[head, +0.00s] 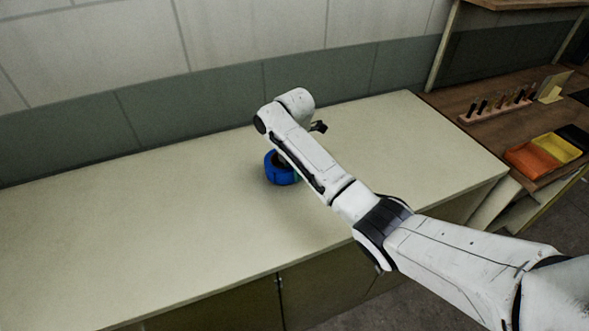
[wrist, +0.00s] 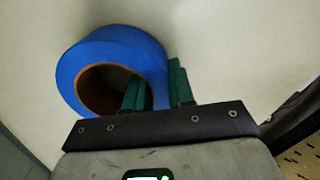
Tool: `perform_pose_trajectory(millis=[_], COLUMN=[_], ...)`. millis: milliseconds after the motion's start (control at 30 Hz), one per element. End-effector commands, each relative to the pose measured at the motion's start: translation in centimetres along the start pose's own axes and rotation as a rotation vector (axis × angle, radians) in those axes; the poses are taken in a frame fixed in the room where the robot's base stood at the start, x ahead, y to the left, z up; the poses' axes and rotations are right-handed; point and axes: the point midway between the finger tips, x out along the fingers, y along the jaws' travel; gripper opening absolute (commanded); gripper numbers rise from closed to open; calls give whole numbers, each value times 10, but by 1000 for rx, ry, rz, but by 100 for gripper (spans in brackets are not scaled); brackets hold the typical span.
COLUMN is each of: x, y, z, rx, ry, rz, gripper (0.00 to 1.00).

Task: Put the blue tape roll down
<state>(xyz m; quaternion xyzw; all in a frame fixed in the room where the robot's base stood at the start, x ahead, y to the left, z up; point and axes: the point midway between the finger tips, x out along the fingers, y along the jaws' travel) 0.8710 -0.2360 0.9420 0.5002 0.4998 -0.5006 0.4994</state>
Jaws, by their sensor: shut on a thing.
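The blue tape roll (head: 279,174) is at the middle of the pale countertop (head: 130,220), partly hidden behind my arm in the head view. In the wrist view the blue tape roll (wrist: 83,58) shows its brown core and open hole. My gripper (wrist: 155,92) has green fingers, one inside the hole and one outside the ring, shut on the wall of the roll. The roll is at or close above the countertop; I cannot tell whether it touches. In the head view the fingers are hidden behind my arm.
The countertop is bare to the left and right of the roll. A tiled wall (head: 100,50) runs along its back. At the right, a brown bench (head: 470,145) holds a rack of tools (head: 497,105), an orange bin (head: 530,160) and a yellow bin (head: 557,148).

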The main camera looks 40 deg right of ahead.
Motion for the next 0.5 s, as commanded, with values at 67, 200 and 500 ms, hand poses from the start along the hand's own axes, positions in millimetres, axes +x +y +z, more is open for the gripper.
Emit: perform_pose_trajectory(millis=[67,200,500], x=[3,4,7], y=[0,0,0], z=[0,0,0], rx=[1,0,0], ry=[-1,-1,-1], rz=[1,2,1], gripper=[0,0,30])
